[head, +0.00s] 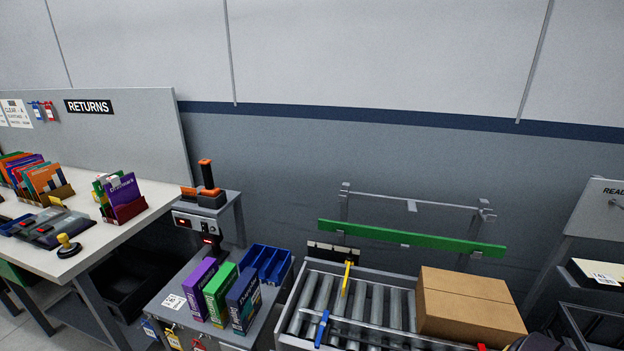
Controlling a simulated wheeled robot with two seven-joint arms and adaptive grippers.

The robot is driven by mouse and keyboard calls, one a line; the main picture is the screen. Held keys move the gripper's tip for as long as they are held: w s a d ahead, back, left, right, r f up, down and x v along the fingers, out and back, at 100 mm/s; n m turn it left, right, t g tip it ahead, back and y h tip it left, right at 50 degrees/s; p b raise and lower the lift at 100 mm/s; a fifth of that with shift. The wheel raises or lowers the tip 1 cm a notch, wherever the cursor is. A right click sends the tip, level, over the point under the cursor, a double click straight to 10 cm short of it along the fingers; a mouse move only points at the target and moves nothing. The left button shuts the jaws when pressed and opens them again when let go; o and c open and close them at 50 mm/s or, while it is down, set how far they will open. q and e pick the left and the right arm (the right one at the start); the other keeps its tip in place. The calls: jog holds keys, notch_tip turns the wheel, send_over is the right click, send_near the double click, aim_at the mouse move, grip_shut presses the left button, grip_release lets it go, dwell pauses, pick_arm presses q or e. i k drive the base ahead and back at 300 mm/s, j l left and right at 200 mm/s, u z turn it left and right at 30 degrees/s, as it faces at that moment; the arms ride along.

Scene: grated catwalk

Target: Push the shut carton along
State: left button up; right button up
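The brown carton (468,306) is shut, its top flaps meeting along a seam. It sits at the right end of the roller conveyor (336,300), its lower front hidden by the near side rail. A dark shape (542,342) at the bottom edge, just right of the carton's near corner, may be part of my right arm or gripper. Its fingers do not show, and I cannot tell whether it touches the carton. My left gripper is not in view.
A yellow lever (346,278) and a blue lever (322,328) stand at the conveyor's left part. A green rail (410,237) runs behind it. Left are boxed packages (216,291), a blue bin (266,262) and the returns table (75,225). Bare rollers lie left of the carton.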

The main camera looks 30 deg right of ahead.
aim_at(473, 309)
jog(key=z, duration=2.4)
